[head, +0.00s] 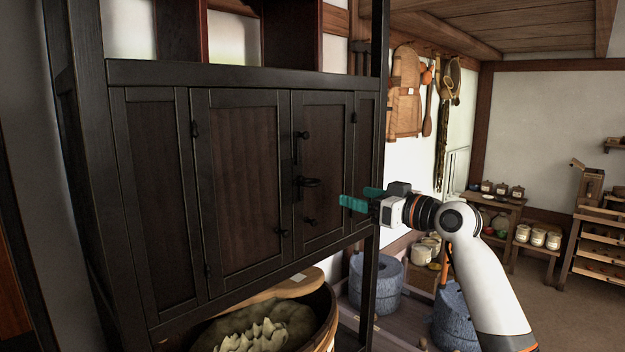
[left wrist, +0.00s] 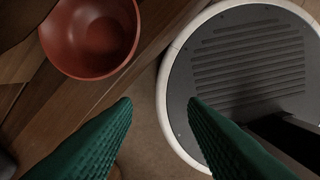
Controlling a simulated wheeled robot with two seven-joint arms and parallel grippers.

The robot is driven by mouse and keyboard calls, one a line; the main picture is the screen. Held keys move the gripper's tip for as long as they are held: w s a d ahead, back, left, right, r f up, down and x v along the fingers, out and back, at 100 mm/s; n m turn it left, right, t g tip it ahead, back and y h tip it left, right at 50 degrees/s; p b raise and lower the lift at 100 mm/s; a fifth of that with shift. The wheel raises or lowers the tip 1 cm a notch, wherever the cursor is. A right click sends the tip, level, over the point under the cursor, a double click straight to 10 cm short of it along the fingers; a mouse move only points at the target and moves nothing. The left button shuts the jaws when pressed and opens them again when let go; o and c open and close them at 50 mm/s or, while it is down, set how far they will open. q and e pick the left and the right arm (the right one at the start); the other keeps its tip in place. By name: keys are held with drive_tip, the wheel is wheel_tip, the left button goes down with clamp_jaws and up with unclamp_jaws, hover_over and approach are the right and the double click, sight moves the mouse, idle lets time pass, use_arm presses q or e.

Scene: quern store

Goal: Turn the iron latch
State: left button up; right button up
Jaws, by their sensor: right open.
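The dark wooden cupboard (head: 242,180) fills the left of the head view, with its doors closed. A black iron latch (head: 308,182) sits on the edge of the right door, its short handle pointing sideways to the right. My right gripper (head: 354,195) is to the right of the latch, with its teal fingers apart and pointing left at the cupboard. It is empty and appears clear of the latch; the exact depth between them is hard to tell. My left gripper (left wrist: 159,101) shows only in the left wrist view, its green fingers apart with nothing between them.
Other black fittings, a bolt (head: 302,136) and a knob (head: 310,222), sit above and below the latch. A wooden tub (head: 328,325) stands under the cupboard. Grey stone querns (head: 375,285) stand behind my right arm. A red bowl (left wrist: 92,38) lies below my left gripper.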

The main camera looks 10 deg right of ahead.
sight(319, 185)
drive_tip(key=p+x, duration=0.1)
drive_tip(key=x, duration=0.2)
drive_tip(key=p+x, duration=0.2)
drive_tip(key=x, duration=0.2)
drive_tip(key=r+p+x, duration=0.1)
drive_tip(key=x, duration=0.2)
drive_tip(key=shift+a, duration=0.45)
drive_tip(key=shift+w+a+f+p, duration=0.15)
drive_tip(key=shift+w+a+p, duration=0.15)
drive_tip(key=shift+w+a, duration=0.15)
drive_tip(key=shift+w, duration=0.1)
drive_tip(key=shift+d, duration=0.1)
drive_tip(key=c, duration=1)
